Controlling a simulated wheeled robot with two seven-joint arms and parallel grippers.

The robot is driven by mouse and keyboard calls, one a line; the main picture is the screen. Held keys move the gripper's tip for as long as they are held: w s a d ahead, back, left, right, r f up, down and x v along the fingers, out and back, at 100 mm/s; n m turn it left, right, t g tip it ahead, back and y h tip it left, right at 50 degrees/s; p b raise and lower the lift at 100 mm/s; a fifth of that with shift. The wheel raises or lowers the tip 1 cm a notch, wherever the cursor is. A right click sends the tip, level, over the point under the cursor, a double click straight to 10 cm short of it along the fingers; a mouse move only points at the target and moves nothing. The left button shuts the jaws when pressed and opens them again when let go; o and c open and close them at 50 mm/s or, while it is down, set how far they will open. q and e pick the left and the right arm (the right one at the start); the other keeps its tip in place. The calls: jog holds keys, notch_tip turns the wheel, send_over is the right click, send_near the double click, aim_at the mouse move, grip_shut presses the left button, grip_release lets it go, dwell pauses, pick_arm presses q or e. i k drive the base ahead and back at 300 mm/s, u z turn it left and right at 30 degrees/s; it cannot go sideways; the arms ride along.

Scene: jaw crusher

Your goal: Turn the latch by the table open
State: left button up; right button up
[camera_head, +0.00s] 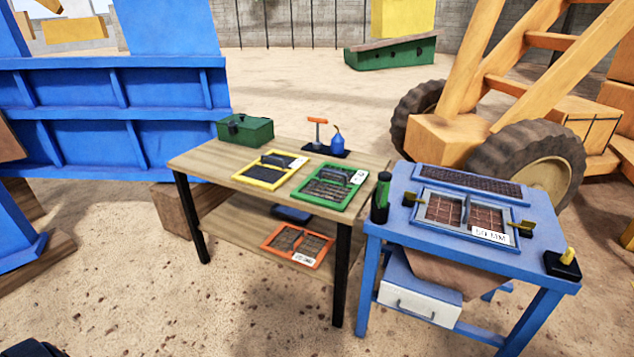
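Two small brass latches sit on the blue stand, one on each side of its screen frame (465,197). The left latch (411,199), on the side near the wooden table (208,163), lies at the frame's left edge. The right latch (525,228) lies at the frame's right edge. Both are too small to tell exactly how they are turned. The frame carries two mesh panels and a "50 MM" label. Neither gripper shows. A dark shape (32,348) at the lower left edge may be part of my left arm, without visible fingers.
A green-black bottle (381,197) stands left of the left latch. A yellow-knobbed black block (563,264) sits at the blue stand's (460,257) right corner. The wooden table holds yellow and green screens and a green box (245,130). Sandy ground in front is clear.

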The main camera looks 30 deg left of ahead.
aim_at(410, 195)
jog(key=k, duration=0.6)
jog(key=u, duration=0.8)
jog(key=i, duration=0.55)
jog(key=u, duration=0.4)
jog(key=i, duration=1.1)
jog(key=z, duration=0.7)
